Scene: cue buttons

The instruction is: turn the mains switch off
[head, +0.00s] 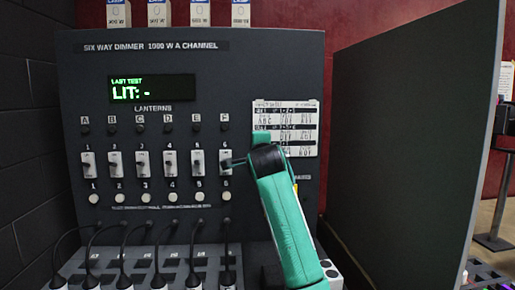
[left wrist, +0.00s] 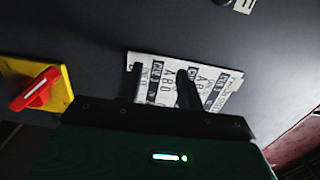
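The mains switch (left wrist: 37,88) shows at the left of the left wrist view, a red handle on a yellow plate. The handle lies slanted across the plate in that view; I cannot tell its setting. In the head view the switch cannot be seen; my green arm covers part of the panel below the card. My left gripper (head: 230,163) points left in front of the dimmer panel (head: 240,90), near the rightmost fader. In the left wrist view its two fingers (left wrist: 161,80) are apart with nothing between them, in front of the card and to one side of the switch. My right gripper is not in view.
A white printed card (head: 285,113) is on the panel's right. A row of faders (head: 143,163) and several plugged cables (head: 122,250) are at the left and below. A large dark board (head: 410,140) stands at the right.

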